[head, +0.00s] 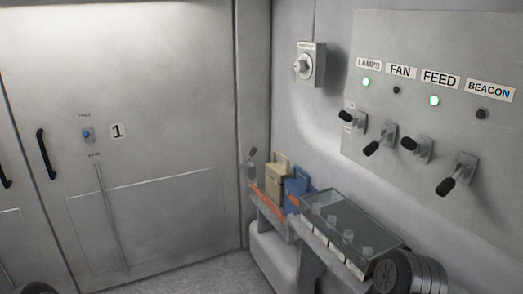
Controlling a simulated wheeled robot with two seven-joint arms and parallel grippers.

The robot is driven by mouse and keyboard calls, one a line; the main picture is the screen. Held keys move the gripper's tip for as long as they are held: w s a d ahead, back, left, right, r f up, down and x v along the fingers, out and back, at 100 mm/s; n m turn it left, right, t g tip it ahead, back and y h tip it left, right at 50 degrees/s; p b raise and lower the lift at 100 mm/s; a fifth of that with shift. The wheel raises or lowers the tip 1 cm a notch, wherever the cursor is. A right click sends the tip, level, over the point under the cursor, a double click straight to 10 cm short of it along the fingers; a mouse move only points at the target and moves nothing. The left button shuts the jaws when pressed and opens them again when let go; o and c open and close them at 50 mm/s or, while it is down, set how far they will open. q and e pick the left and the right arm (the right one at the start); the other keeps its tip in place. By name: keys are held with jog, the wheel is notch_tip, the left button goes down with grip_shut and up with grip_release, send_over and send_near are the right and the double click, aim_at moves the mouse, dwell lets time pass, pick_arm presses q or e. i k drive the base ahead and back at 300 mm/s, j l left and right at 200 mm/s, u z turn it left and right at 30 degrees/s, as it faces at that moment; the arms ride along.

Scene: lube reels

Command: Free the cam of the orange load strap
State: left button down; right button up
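An orange strap (268,204) runs along the front edge of a low shelf at the right wall, in front of a beige canister (277,174) and a blue canister (297,186). A small grey fitting with a dark-tipped lever (251,160) stands at the shelf's far left end, near the strap's far end. It may be the strap's cam; it is too small to tell whether it is shut. A small orange patch (294,201) shows low on the blue canister.
A glass-topped case (350,226) sits on the shelf's near end. Above it is a switch panel with several dark-handled levers (412,146), and a rotary switch (311,64) is on the wall. Grey doors (160,150) fill the left. Little bare floor (215,278) shows.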

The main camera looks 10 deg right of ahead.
aim_at(254, 149)
jog(key=i+z, duration=0.15)
jog(key=z, duration=0.2)
jog(key=i+j+z, duration=0.1)
jog(key=z, duration=0.25)
jog(key=i+j+z, duration=0.1)
jog(key=z, duration=0.25)
jog(key=i+j+z, duration=0.1)
jog(key=j, duration=0.25)
jog(key=i+j+z, duration=0.1)
jog(key=i+j, duration=0.2)
jog(key=i+j+z, duration=0.1)
jog(key=j, duration=0.3)
jog(key=i+j+z, duration=0.1)
jog(key=i+j, duration=0.15)
jog(key=i+j+z, duration=0.15)
jog(key=j, duration=0.35)
jog(key=i+j+z, duration=0.1)
jog(key=j, duration=0.3)
jog(key=i+j, duration=0.15)
jog(key=j, duration=0.2)
jog(key=i+j, duration=0.1)
jog(key=j, duration=0.25)
jog(key=i+j, duration=0.15)
jog(key=j, duration=0.2)
